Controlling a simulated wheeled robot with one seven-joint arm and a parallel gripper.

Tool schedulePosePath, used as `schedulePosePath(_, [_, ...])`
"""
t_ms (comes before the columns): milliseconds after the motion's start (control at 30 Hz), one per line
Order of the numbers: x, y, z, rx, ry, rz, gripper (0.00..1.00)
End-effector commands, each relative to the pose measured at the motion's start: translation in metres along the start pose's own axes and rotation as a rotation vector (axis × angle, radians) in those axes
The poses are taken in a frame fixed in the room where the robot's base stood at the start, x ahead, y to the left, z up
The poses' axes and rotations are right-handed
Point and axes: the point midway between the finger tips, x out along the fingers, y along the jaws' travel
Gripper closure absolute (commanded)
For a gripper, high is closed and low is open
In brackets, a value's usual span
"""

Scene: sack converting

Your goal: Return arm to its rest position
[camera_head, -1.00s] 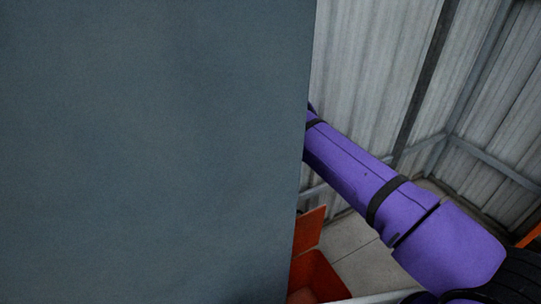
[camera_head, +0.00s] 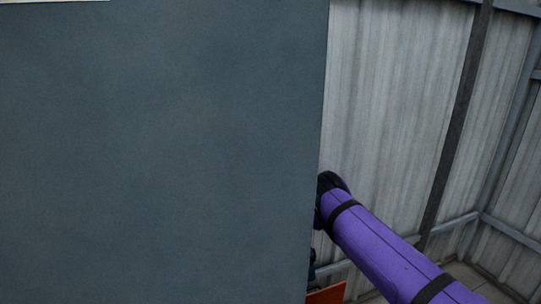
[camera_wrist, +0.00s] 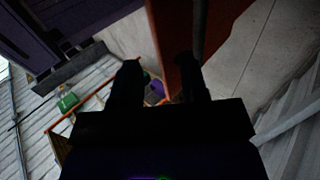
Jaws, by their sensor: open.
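My gripper (camera_wrist: 160,82) shows dark at the middle of the wrist view. Its two fingers stand apart, with nothing seen held between them. In the head view my purple arm comes up from the lower right and passes behind a large grey-blue panel, so the gripper is hidden there. An orange upright part (camera_wrist: 172,40) lies beyond the fingers in the wrist view; I cannot tell how close it is.
The flat grey-blue panel (camera_head: 160,150) fills the left of the head view. A corrugated metal wall (camera_head: 395,100) stands behind my arm. A small orange piece (camera_head: 327,293) shows at the bottom. The wrist view shows concrete floor (camera_wrist: 265,50) and a green item (camera_wrist: 68,102).

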Motion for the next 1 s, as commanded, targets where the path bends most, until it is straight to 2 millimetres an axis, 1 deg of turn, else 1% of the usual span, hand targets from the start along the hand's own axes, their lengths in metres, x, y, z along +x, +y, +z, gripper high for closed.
schedulePosePath(267, [-0.036, 0.021, -0.007, -0.038, -0.017, -0.047, 0.60])
schedulePosePath(467, [-0.072, 0.047, -0.015, -0.085, -0.032, -0.100, 0.60])
schedulePosePath(567, [-0.098, 0.068, -0.020, -0.120, -0.040, -0.141, 0.60])
schedulePosePath(667, [-0.128, 0.096, -0.027, -0.163, -0.047, -0.191, 0.60])
schedulePosePath(800, [-0.164, 0.137, -0.036, -0.228, -0.050, -0.262, 0.60])
schedulePosePath(867, [-0.178, 0.156, -0.040, -0.255, -0.048, -0.291, 0.60])
schedulePosePath(1000, [-0.206, 0.202, -0.047, -0.319, -0.038, -0.361, 0.60])
